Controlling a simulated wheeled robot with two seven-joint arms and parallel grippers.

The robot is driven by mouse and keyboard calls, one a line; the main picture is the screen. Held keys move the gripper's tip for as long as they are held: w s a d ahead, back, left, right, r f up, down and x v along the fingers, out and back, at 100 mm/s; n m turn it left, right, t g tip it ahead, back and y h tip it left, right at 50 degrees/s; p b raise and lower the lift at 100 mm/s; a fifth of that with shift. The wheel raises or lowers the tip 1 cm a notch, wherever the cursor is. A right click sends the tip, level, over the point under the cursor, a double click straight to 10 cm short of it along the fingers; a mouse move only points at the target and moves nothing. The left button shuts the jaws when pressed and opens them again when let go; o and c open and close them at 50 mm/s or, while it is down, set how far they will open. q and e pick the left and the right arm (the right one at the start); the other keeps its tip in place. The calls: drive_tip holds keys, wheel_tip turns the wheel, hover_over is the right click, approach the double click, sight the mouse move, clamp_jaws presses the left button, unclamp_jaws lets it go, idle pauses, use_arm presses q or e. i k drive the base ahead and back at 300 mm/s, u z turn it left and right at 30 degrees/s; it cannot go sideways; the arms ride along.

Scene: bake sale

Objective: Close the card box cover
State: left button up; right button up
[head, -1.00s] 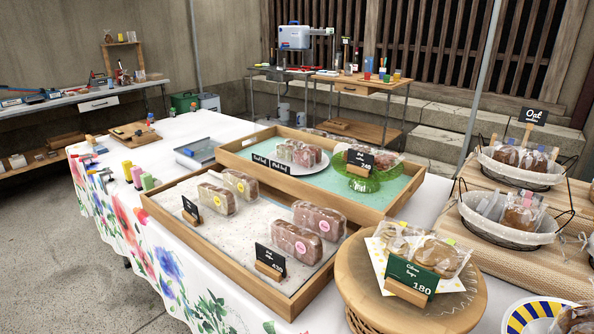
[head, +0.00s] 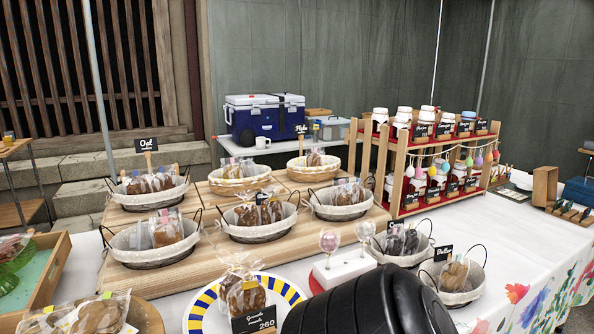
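I cannot pick out a card box or its cover with certainty in the head view. A small wooden box (head: 545,187) stands at the far right of the table, and a blue box (head: 578,192) is beside it at the picture's edge. Both are too small to tell whether either has an open cover. Neither of my grippers is in view.
Lined baskets of baked goods, such as this one (head: 260,228), stand on wooden boards. A wooden rack (head: 394,178) holds several jars. A blue cooler (head: 264,118) stands behind. White tablecloth (head: 525,232) is clear between the rack and the front right edge.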

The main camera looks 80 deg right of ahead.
sight(544, 187)
drive_tip(key=k, duration=0.95)
drive_tip(key=z, duration=4.4)
drive_tip(key=i, duration=7.95)
drive_tip(key=u, duration=2.55)
drive_tip(key=i, duration=1.35)
